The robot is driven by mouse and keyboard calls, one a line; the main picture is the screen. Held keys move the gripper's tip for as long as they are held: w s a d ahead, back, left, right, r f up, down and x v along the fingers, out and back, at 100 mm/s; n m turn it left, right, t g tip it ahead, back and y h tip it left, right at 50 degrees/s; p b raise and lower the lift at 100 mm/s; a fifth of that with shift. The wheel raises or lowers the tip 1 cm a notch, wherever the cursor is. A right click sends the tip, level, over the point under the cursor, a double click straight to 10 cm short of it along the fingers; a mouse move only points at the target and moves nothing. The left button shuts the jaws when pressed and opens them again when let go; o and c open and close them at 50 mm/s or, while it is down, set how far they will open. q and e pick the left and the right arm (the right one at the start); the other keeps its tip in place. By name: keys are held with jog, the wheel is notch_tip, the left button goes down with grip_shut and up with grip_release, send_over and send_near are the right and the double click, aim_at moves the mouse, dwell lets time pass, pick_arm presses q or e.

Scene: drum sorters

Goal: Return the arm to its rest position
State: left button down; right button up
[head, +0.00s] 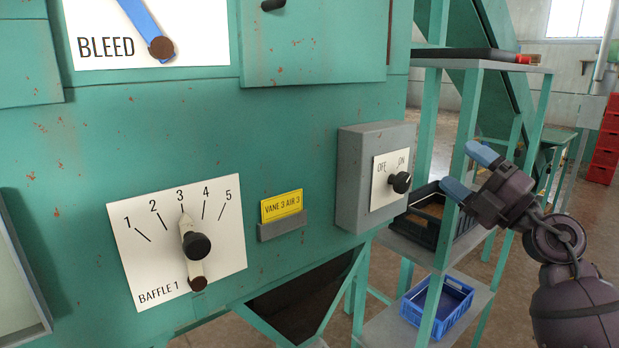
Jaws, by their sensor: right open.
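My right gripper (468,172) is at the right of the head view, with its two blue fingertips spread apart and nothing between them. It is to the right of the grey switch box (361,180), apart from its black knob (400,182). The arm comes in from the lower right. The switch plate reads OFF and ON; the knob sits near the ON side, but I cannot tell its setting for sure. My left gripper is not in view.
A green machine panel (290,130) fills the left, with a baffle dial (196,245) pointing near 3 and a yellow label (282,206). A shelf rack (470,64) behind my right gripper holds a black crate (416,228) and a blue crate (452,308). Red crates (606,140) stand far right.

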jog(key=s+d+f+m+t+h, duration=0.1)
jog(key=s+d+f+m+h, duration=0.15)
jog(key=f+m+h, duration=0.8)
jog(key=s+d+f+m+t+h, duration=0.1)
jog(key=s+d+f+m+h, duration=0.3)
jog(key=f+m, duration=1.15)
jog(key=s+a+f+g, duration=0.2)
jog(key=s+f+g, duration=0.1)
jog(key=s+f, duration=0.7)
jog(key=s+a+f+m+g+h+b, duration=0.1)
jog(key=s+a+f+g, duration=0.2)
jog(key=s+f, duration=0.7)
notch_tip(320, 180, down, 7)
jog(key=shift+s+r+g, duration=0.1)
jog(key=shift+s+g, duration=0.2)
jog(key=shift+g, duration=0.4)
